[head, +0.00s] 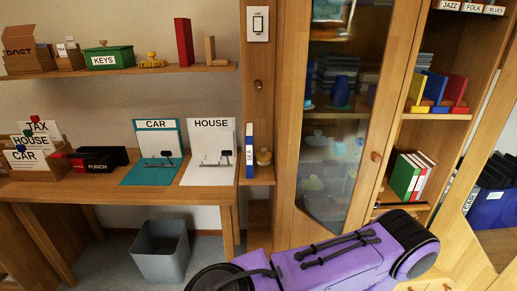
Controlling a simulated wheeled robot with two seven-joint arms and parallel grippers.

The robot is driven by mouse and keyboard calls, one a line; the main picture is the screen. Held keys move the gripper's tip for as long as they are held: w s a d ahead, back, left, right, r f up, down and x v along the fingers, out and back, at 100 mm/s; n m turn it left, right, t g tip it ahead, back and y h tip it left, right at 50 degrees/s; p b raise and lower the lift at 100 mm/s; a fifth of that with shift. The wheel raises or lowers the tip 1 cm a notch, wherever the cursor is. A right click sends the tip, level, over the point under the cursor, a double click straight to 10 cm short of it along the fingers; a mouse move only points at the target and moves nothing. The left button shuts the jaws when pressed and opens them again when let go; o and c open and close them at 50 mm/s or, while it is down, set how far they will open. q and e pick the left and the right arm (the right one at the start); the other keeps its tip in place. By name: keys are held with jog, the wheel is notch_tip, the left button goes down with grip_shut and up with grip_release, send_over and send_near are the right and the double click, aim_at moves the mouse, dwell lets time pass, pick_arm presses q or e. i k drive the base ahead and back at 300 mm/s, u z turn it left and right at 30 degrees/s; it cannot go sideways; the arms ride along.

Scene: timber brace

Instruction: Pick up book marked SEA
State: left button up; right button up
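The book marked SEA (249,143) stands upright on a small wooden ledge between the desk and the glass-door cabinet.
The desk (105,190) on the left holds CAR and HOUSE boards. The glass-door cabinet (292,120) rises to the right. A grey bin (160,262) stands on the floor below the desk.

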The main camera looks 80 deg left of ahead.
aim_at(250, 127)
jog(key=u, duration=0.5)
jog(key=i, duration=0.75)
jog(key=u, duration=0.75)
